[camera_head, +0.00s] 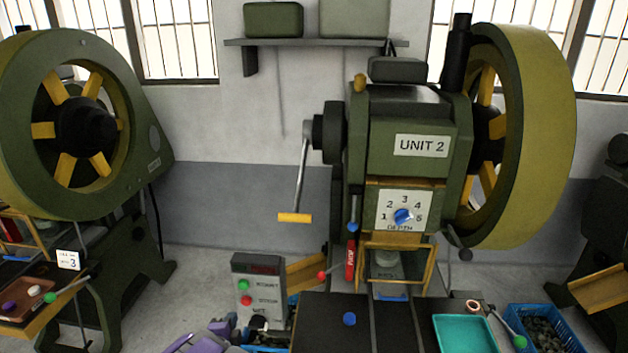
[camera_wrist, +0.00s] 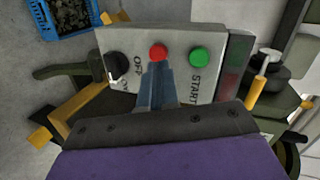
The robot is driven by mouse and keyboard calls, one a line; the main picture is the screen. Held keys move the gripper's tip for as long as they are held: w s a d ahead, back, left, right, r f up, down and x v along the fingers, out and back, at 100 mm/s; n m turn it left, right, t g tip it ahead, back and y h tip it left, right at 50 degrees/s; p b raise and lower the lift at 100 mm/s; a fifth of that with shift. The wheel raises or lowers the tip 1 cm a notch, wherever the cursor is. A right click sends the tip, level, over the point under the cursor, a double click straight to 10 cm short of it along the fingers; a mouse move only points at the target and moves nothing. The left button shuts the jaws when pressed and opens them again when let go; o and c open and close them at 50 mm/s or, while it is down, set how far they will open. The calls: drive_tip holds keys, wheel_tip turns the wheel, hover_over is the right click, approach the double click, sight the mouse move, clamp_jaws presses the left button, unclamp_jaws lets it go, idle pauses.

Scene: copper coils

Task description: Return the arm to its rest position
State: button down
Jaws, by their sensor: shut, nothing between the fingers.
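My gripper (camera_head: 222,327) is low in the head view, left of centre, just in front of a grey control box (camera_head: 258,280). Purple parts of my arm show beside it at the bottom edge. In the wrist view, my gripper (camera_wrist: 158,70) has its grey-blue fingers together, with nothing between them. The fingertips overlap the box face just below the red button (camera_wrist: 158,52). I cannot tell whether they touch it. The green START button (camera_wrist: 198,56) is to the right, and a black knob (camera_wrist: 117,65) is to the left.
A green press marked UNIT 2 (camera_head: 421,145) stands behind a dark table (camera_head: 335,310). A crank handle (camera_head: 295,217) sticks out on its left. A teal tray (camera_head: 465,333) and a blue crate (camera_head: 550,313) are at right. Another press (camera_head: 85,125) stands at left.

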drive_tip(key=s+d+r+n+g+y, duration=0.2)
drive_tip(key=s+d+r+n+g, duration=0.25)
drive_tip(key=d+r, duration=0.25)
drive_tip(key=s+d+r+n+g+y, duration=0.1)
drive_tip(key=s+d+r+n+g, duration=0.2)
drive_tip(key=d+r+n, duration=0.3)
drive_tip(key=s+d+r+n+g+h, duration=0.1)
drive_tip(key=s+d+r+n+g, duration=0.1)
drive_tip(key=s+d, duration=0.6)
drive_tip(key=s+d+r+n+g+h, duration=0.1)
drive_tip(key=s+d+r+n+g, duration=0.1)
drive_tip(key=s+d, duration=0.6)
drive_tip(key=s+d+r+n+g+h, duration=0.1)
drive_tip(key=s+d+g, duration=0.3)
drive_tip(key=s, duration=1.4)
drive_tip(key=d+r+n, duration=0.1)
drive_tip(key=d, duration=0.3)
drive_tip(key=shift+s+d, duration=0.25)
drive_tip(key=shift+d, duration=0.1)
drive_tip(key=shift+r+g, duration=0.1)
drive_tip(key=shift+g, duration=0.15)
